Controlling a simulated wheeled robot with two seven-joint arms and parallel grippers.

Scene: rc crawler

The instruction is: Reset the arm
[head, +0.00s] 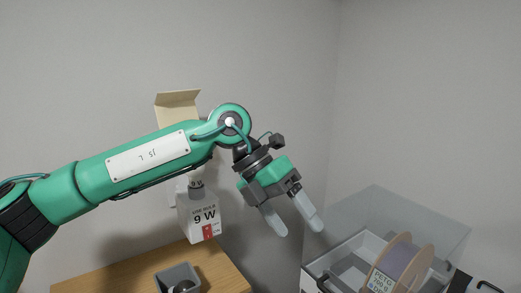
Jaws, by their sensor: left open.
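My left arm (148,158) is green and reaches in from the left side across the head view. My left gripper (293,225) hangs at its end, pointing down and slightly right. Its two pale fingers are spread apart with nothing between them. The gripper is in the air, up and to the left of an open bin in the picture. My right gripper is not in the view.
A wooden surface (221,268) at lower left bears a grey container (177,273). A spool (399,262) stands in the open bin (341,252) at lower right.

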